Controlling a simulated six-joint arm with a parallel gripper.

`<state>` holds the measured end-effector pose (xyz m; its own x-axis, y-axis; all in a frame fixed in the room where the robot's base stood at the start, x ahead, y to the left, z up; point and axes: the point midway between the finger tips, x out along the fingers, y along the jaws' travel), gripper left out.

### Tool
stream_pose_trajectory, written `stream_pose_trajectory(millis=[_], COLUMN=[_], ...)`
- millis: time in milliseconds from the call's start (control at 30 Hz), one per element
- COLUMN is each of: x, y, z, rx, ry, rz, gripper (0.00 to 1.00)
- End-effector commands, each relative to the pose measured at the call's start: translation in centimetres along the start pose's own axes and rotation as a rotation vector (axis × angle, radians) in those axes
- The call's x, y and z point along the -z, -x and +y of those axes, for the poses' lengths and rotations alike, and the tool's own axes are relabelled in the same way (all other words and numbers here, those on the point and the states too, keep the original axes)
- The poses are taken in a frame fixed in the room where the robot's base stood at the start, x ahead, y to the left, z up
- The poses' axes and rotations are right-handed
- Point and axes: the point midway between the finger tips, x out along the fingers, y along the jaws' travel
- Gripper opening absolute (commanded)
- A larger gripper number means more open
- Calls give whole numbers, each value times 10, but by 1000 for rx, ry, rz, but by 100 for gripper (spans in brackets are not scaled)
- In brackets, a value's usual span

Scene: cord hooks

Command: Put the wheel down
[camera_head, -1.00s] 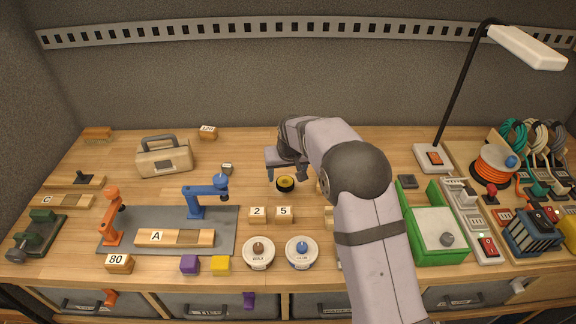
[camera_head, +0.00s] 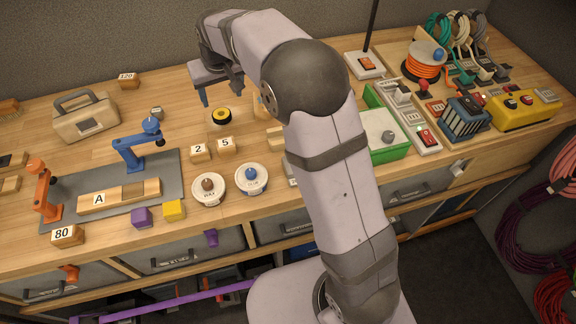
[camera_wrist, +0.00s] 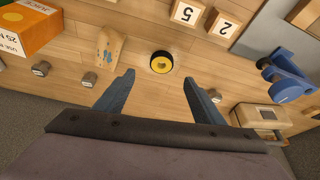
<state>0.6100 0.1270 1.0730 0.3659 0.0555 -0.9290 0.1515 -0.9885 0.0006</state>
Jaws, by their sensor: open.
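The wheel (camera_head: 221,116), a small black disc with a yellow face and dark centre, lies flat on the wooden bench. It also shows in the wrist view (camera_wrist: 161,62), fully visible beyond my fingertips. My gripper (camera_head: 221,94) is open and empty, raised above the bench and the wheel. In the wrist view my two blue-grey fingers (camera_wrist: 160,78) are spread wide, with nothing between them. The wheel is apart from both fingers.
Number blocks 2 (camera_head: 199,149) and 5 (camera_head: 225,145) stand in front of the wheel. Tins (camera_head: 209,188) sit nearer the front edge. A blue clamp-like arm (camera_head: 137,145) and a beige toolbox (camera_head: 85,115) are left. An orange box (camera_wrist: 25,28) shows in the wrist view.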

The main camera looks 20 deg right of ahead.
Motion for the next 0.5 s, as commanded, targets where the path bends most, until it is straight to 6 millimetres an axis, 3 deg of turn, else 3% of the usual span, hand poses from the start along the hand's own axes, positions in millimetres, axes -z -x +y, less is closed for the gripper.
stream_pose_trajectory(millis=[167, 267, 500], x=[-43, -84, -206], y=[9, 16, 35], z=[23, 39, 69], rx=[-13, -21, -33], ry=[-23, -41, -94], rz=[-56, -103, -234], gripper=[63, 63, 63])
